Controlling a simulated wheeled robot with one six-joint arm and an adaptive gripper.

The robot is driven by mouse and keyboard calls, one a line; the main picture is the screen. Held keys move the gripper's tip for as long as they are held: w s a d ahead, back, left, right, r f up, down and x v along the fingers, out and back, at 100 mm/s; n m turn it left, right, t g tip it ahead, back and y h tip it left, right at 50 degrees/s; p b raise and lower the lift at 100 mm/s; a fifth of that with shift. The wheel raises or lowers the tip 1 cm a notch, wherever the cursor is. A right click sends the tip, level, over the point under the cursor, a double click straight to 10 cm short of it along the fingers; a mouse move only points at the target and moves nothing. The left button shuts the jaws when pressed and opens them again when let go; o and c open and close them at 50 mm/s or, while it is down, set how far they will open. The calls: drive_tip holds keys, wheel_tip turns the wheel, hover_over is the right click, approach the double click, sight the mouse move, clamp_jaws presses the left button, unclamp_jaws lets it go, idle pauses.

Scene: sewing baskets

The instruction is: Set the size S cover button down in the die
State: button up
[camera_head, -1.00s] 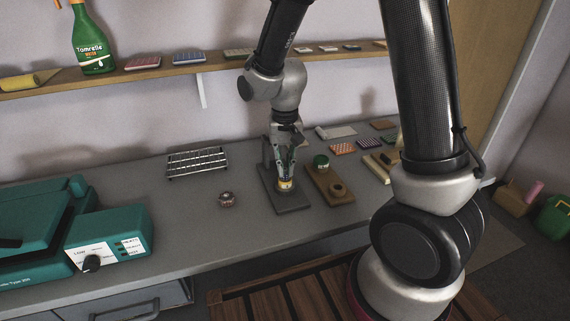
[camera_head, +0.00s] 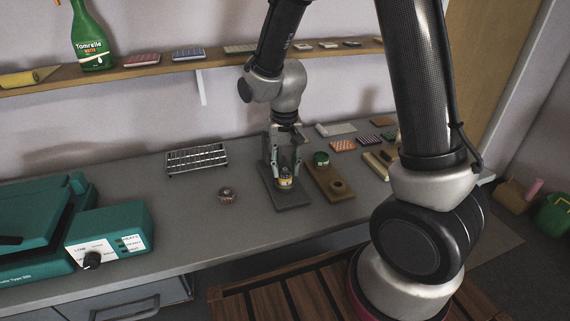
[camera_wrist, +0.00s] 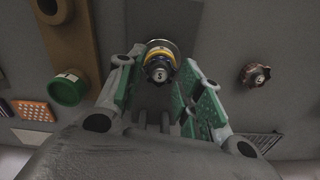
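The size S cover button (camera_wrist: 159,73) is a small dark piece with an S-like mark on top. In the wrist view it sits in the yellow-banded die (camera_wrist: 159,54). In the head view the die (camera_head: 285,183) stands on a dark grey base plate (camera_head: 293,204) on the worktop. My gripper (camera_head: 285,170) is above the die with its fingers spread, one on each side. The wrist view shows gaps between the green finger pads and the button, so the gripper is open and empty.
A wooden block (camera_head: 341,196) with a green round piece (camera_head: 321,158) stands right of the base plate. A patterned round piece (camera_head: 226,194) lies to the left. A wire rack (camera_head: 196,158) is behind, a teal machine (camera_head: 108,236) far left. The worktop between them is clear.

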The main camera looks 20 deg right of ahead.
drive_tip(key=shift+r, duration=0.15)
wheel_tip(320, 180, up, 12)
idle(0.3)
drive_tip(key=s+d+r+n+t, duration=0.1)
drive_tip(key=s+d+r+t, duration=0.1)
drive_tip(key=s+d+r, duration=0.3)
drive_tip(key=s+d+r+n+t, duration=0.1)
drive_tip(key=s+d+r+t, duration=0.1)
drive_tip(key=s+d+r, duration=0.3)
drive_tip(key=s+d, duration=0.4)
drive_tip(key=s, duration=0.5)
drive_tip(key=shift+d, duration=0.35)
